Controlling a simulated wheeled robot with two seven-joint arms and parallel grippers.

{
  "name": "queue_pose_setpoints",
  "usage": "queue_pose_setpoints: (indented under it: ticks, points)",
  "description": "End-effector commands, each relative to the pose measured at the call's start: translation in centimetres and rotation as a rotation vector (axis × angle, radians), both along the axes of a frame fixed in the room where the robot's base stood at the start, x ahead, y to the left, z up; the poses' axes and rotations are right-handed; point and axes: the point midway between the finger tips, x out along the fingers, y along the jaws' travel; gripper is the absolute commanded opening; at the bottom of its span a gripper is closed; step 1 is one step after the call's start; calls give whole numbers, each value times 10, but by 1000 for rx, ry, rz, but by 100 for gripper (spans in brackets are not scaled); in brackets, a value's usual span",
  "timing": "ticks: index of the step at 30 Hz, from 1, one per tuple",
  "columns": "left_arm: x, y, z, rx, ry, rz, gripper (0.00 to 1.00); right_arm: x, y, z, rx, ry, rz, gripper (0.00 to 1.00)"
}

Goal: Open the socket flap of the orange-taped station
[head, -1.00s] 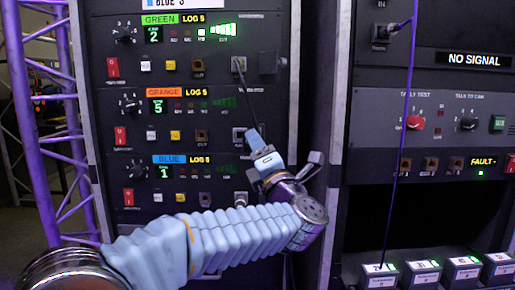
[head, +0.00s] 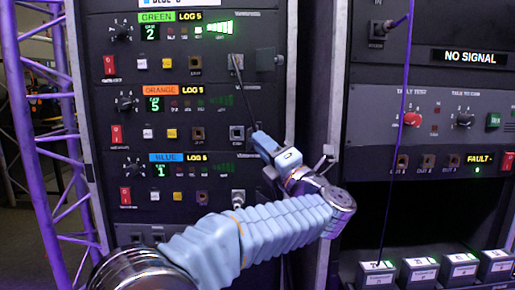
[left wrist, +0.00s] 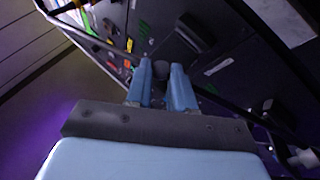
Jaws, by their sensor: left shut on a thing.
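The orange-taped station (head: 158,90) is the middle row of the rack panel in the head view. Its socket (head: 237,132) is a small, light-rimmed square at the right end of the row. The flap looks closed there, but it is too small to be sure. My left gripper (head: 262,140) is just right of and slightly below this socket, apart from it in the picture. It is shut on the end of a dark cable (head: 246,98) that hangs from the green station's socket (head: 236,62). In the left wrist view a dark round piece (left wrist: 160,74) shows between the fingers.
The green station (head: 157,17) is above and the blue station (head: 165,158) below, with a metal connector (head: 238,197) at its right. A purple cable (head: 401,130) hangs in front of the right rack. Labelled boxes (head: 419,270) stand at the lower right.

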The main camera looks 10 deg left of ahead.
Motion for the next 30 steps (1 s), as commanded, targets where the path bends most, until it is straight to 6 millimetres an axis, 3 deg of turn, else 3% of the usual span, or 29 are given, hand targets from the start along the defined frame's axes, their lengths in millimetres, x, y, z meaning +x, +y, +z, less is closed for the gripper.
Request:
queue_pose_setpoints:
  ticks: [9, 10, 15, 25, 30]
  points:
    - [0, -1, 0, -1, 1, 19, 0, 0, 0, 1, 0, 0, 0, 43]
    - [0, -1, 0, -1, 1, 19, 24, 0, 0, 1, 0, 0, 0, 43]
    - [0, -1, 0, -1, 1, 19, 48, 0, 0, 1, 0, 0, 0, 43]
    - [-2, -4, -2, -1, 1, 18, 48, 0, 0, -1, 0, 0, 0, 43]
    - [-16, -25, -15, 0, 2, 13, 48, 1, -2, -11, -3, -2, -4, 43]
